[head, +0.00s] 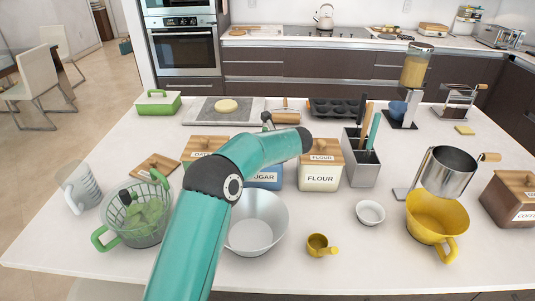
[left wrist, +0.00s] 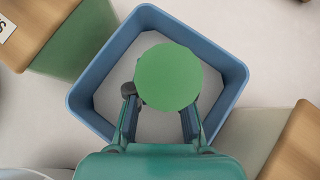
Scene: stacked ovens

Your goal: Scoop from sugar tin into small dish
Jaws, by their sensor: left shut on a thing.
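The blue sugar tin (head: 265,180) stands on the white counter among the other tins, partly behind my left arm. In the left wrist view the tin (left wrist: 85,88) is lidless, with a pale inside. My left gripper (left wrist: 160,112) is over the tin's opening and shut on a green round-topped thing (left wrist: 168,77). The disc hides what is below it, so I cannot tell its full shape or how deep it reaches. The small white dish (head: 370,213) stands right of the tin, upright. My right gripper is not in view.
A metal bowl (head: 257,225) stands in front of the tin. The flour tin (head: 320,172) and a grey utensil holder (head: 361,168) are to its right. A yellow measuring cup (head: 319,245) and yellow colander (head: 435,220) flank the dish. A wooden lid (head: 155,167) lies left.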

